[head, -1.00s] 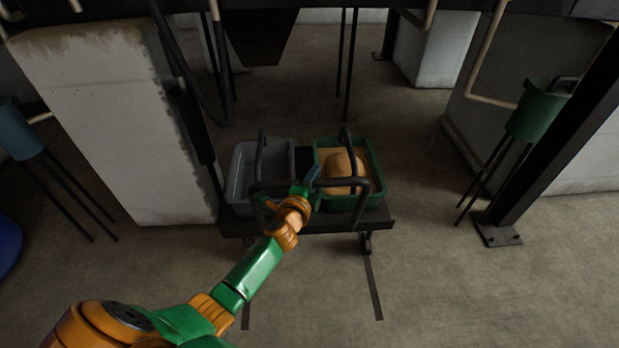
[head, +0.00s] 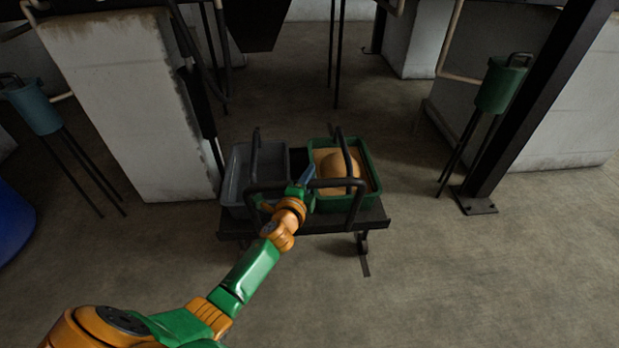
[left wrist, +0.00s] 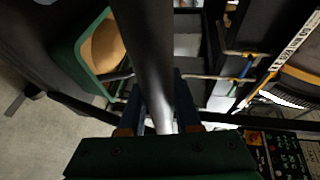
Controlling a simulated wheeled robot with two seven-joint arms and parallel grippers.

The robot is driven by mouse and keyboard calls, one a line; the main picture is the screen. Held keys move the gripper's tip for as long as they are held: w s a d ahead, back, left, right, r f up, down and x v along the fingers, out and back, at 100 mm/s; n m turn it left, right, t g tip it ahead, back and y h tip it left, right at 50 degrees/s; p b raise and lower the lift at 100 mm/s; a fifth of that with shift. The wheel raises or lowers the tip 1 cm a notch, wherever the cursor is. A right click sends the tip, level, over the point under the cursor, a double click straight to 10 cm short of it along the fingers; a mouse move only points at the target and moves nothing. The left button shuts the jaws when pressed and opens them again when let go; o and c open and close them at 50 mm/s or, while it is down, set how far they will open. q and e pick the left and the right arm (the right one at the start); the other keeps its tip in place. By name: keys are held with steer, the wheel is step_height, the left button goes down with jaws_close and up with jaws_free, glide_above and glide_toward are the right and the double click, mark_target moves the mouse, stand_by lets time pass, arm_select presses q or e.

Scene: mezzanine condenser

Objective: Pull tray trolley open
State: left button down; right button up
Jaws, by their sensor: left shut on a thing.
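The tray trolley (head: 340,222) is a low dark platform with a black tubular handle frame (head: 330,184). A grey tray (head: 236,178) stands on its left and a green tray (head: 372,172) on its right. My left gripper (head: 303,182) reaches in from below and is shut on the handle bar near its middle. In the left wrist view the dark bar (left wrist: 150,50) runs between the fingers (left wrist: 160,108), and the green tray (left wrist: 66,75) shows at the left. The fingers partly hide the bar. My right gripper is not in view.
A tan domed thing (head: 337,163) sits in the green tray. A pale block (head: 125,110) stands left of the trolley. A dark post (head: 520,110) and green stand (head: 500,88) are at right. A blue rounded thing (head: 10,225) is at the left edge. The floor in front is open.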

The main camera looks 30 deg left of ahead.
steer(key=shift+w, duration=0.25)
arm_select(q)
steer(key=c, duration=0.6)
jaws_free()
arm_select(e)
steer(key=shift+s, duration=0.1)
arm_select(q)
steer(key=p+v, duration=0.2)
steer(key=v, duration=0.5)
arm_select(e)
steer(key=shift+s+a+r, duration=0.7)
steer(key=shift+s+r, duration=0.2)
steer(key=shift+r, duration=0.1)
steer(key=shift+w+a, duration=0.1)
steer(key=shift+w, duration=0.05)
